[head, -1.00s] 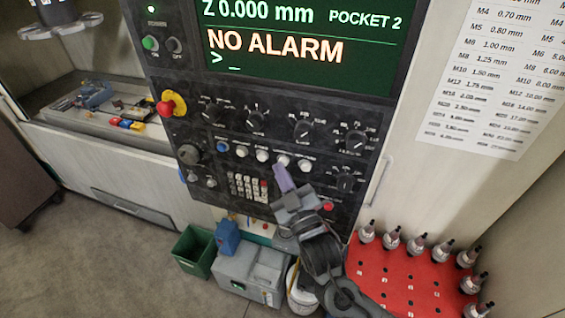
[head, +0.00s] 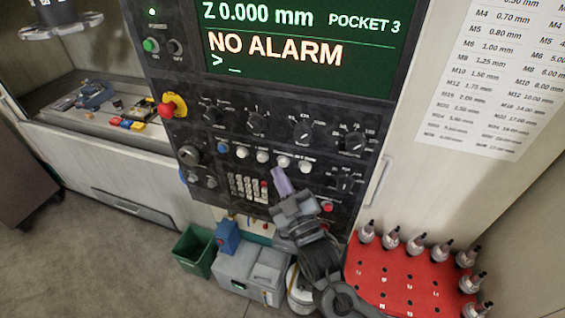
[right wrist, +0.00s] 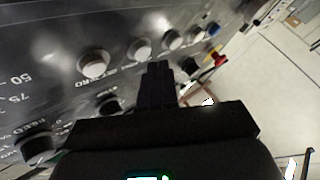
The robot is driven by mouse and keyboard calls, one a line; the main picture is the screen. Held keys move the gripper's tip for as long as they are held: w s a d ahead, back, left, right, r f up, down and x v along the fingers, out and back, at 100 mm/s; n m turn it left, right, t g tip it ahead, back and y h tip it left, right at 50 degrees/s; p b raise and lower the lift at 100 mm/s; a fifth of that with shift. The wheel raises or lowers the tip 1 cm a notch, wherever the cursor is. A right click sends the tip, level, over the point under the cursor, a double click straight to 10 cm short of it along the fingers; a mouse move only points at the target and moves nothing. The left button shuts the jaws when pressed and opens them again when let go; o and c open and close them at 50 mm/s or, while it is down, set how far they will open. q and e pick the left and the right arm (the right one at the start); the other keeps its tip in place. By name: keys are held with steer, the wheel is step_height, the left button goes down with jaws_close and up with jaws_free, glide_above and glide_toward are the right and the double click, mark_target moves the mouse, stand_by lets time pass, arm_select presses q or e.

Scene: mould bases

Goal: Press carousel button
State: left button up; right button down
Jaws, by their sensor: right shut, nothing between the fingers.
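The control panel (head: 225,110) has a row of round buttons, one blue (head: 222,147) at the left and several white ones to its right. Their labels are too small to read, so I cannot tell which is the carousel button. My right gripper (head: 280,178) is shut and empty, its fingertips just below the white button (head: 283,162) second from the right end. In the right wrist view the shut fingers (right wrist: 158,68) point at the panel beside that white button (right wrist: 140,48), seemingly apart from it. The screen (head: 300,45) reads POCKET 3 and NO ALARM. My left gripper is not in view.
A red emergency stop (head: 172,105), dark knobs (head: 256,123) and a keypad (head: 247,187) surround the button row. A red rack (head: 405,285) with several tool holders stands at lower right. A grey toolbox (head: 250,275) and green bin (head: 195,250) sit below the panel.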

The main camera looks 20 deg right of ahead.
steer(key=shift+s+a, duration=0.1)
steer(key=shift+s, duration=0.05)
steer(key=s+a+p, duration=0.1)
steer(key=s+a, duration=0.2)
steer(key=shift+s+a+p, duration=0.2)
steer(key=shift+s+p, duration=0.1)
steer(key=shift+p, duration=0.05)
stand_by(0.4)
stand_by(0.5)
stand_by(0.6)
stand_by(0.7)
stand_by(0.6)
